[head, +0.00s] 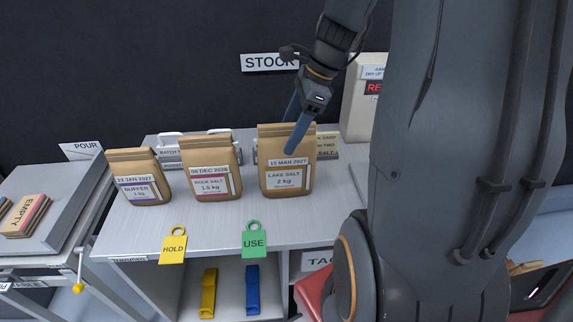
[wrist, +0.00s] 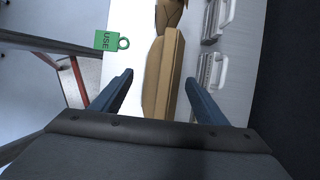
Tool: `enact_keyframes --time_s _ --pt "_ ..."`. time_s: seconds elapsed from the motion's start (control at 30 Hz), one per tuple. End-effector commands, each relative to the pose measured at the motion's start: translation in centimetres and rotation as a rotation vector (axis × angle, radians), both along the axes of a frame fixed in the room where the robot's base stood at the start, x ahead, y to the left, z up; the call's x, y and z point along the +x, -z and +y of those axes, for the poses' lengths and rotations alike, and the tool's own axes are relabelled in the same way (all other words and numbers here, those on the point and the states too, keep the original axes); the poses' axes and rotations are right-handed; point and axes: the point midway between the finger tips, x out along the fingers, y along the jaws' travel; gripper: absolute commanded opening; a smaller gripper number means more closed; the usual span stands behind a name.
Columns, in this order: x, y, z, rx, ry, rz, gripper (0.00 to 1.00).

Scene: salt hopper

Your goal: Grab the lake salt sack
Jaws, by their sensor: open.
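The lake salt sack (head: 286,178) is a brown paper bag with a white label reading "LAKE SALT 2 kg", upright on the grey stock shelf top. My gripper (head: 293,125) is open at its top, with one blue finger in front of the bag and the other behind it. In the wrist view the sack (wrist: 159,80) lies between the two open blue fingers (wrist: 160,92), with gaps on both sides. The rock salt sack (head: 211,170) and buffer sack (head: 139,180) stand upright to its left in the head view.
A beige container (head: 357,110) stands at the right rear. Bare shelf top lies in front of the sacks.

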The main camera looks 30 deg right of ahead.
Motion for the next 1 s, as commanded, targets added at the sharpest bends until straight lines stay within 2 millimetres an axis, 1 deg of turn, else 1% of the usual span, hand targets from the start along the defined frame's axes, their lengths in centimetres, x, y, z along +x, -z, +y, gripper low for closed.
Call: enact_keyframes --time_s 0.13,0.4,0.53,0.73,0.97,1.0 --pt "0.4 1.2 0.6 0.002 -0.001 0.003 0.67" --pt "1.2 4.2 1.7 0.001 0.000 0.002 0.67" --pt "1.3 4.8 1.9 0.000 0.000 0.001 0.67" --pt "1.4 4.8 1.9 0.000 0.000 0.000 0.67" --pt "1.4 4.8 1.9 0.000 0.000 0.000 0.28" --pt "1.4 4.8 1.9 0.000 0.000 0.000 0.22"
